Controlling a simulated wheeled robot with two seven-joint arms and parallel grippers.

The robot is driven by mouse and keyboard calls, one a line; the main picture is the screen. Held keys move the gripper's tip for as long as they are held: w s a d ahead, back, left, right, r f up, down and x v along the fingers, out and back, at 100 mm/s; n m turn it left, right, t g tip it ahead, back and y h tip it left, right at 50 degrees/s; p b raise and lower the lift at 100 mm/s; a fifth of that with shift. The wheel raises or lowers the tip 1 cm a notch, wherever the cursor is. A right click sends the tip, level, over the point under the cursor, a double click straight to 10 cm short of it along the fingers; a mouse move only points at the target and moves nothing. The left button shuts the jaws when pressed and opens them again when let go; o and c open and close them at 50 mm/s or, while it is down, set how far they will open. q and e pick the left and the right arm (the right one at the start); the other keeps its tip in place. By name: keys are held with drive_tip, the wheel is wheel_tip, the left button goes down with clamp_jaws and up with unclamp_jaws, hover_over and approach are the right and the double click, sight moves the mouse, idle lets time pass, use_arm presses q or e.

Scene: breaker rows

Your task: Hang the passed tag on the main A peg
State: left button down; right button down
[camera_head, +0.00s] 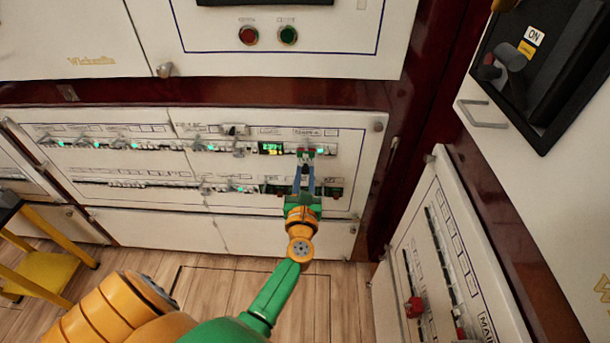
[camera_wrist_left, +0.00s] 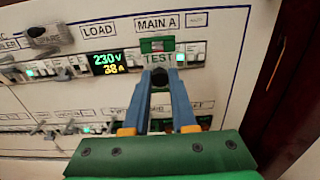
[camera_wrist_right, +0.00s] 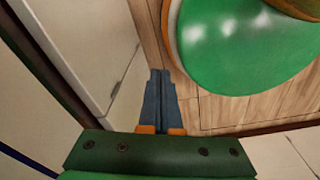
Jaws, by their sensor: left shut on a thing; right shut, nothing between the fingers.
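The tag (camera_wrist_left: 157,58) is a small pale plate with green lettering that reads TEST; the rest of its text is hidden or not legible. It is in front of the breaker panel, just below the MAIN A label (camera_wrist_left: 157,22). My left gripper (camera_wrist_left: 161,70) is shut on the tag's lower part, and also shows in the head view (camera_head: 305,162). A green piece with a red mark (camera_wrist_left: 157,43) is directly above the tag. The main A peg cannot be told apart behind it. My right gripper (camera_wrist_right: 161,78) is shut and empty, away from the panel.
A lit meter (camera_wrist_left: 108,62) reading 230 V is just left of the tag. A grey SPARE piece (camera_wrist_left: 48,36) hangs farther left. Breaker rows run along the panel (camera_head: 240,235). A dark red post (camera_head: 385,190) and a side cabinet (camera_head: 440,250) bound the right.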

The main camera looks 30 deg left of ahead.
sight(305, 172)
use_arm(q)
drive_tip(key=shift+b+x, duration=0.35)
drive_tip(key=shift+x, duration=0.8)
drive_tip(key=c, duration=0.6)
unclamp_jaws()
drive_tip(key=shift+c, duration=0.2)
drive_tip(key=v, duration=0.7)
